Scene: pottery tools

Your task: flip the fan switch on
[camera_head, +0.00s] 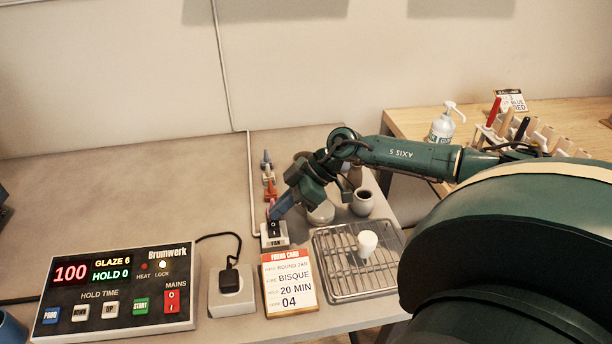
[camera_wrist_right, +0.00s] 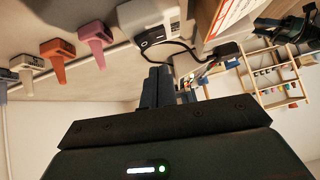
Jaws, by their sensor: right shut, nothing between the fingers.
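The fan switch (camera_head: 275,242) is a small white box with a black rocker and a "FAN" label, on the grey table. In the right wrist view, what looks like the same white box (camera_wrist_right: 140,22) shows at the top, its dark part partly in view. My right gripper (camera_head: 275,214) points down at the switch from behind, with its fingertips over or at the rocker. I cannot tell whether they touch it. Its fingers (camera_wrist_right: 162,88) are shut together and empty. The rocker's position is unclear. My left gripper is not in view.
A Brumwerk controller (camera_head: 118,290) is on the left. A black plug sits in a white socket block (camera_head: 232,298) beside the firing card (camera_head: 289,281). A wire rack tray (camera_head: 340,285) with a white piece is on the right.

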